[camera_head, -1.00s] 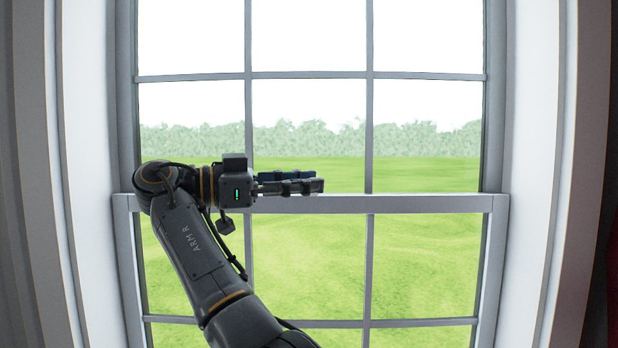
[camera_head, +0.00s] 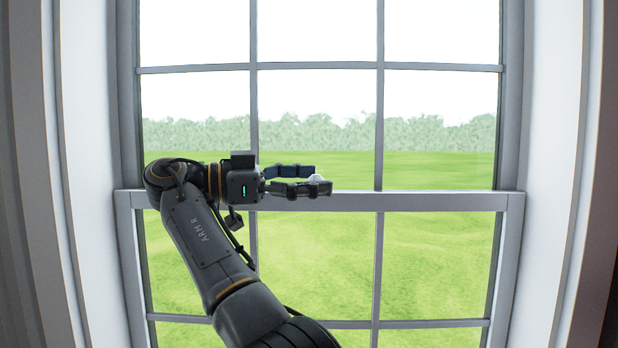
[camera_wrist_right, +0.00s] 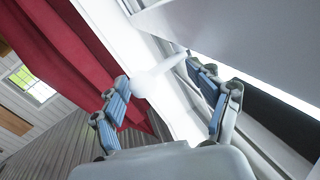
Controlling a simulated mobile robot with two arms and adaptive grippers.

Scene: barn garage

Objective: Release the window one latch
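The window latch (camera_head: 317,178) is a small white piece on the meeting rail of the window, partly hidden behind my fingers. In the right wrist view the white latch (camera_wrist_right: 153,82) lies between the fingertips, with a rounded part and a thin arm. My right gripper (camera_head: 319,179) reaches in from the left along the rail, its fingers spread around the latch. In the right wrist view the right gripper (camera_wrist_right: 160,74) is open; I cannot tell whether a fingertip touches the latch. My left gripper is not in view.
The grey window frame (camera_head: 430,202) has upper and lower panes, with grass and trees outside. White casings (camera_head: 553,150) stand at both sides. A red curtain (camera_wrist_right: 88,50) hangs beside the window in the right wrist view.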

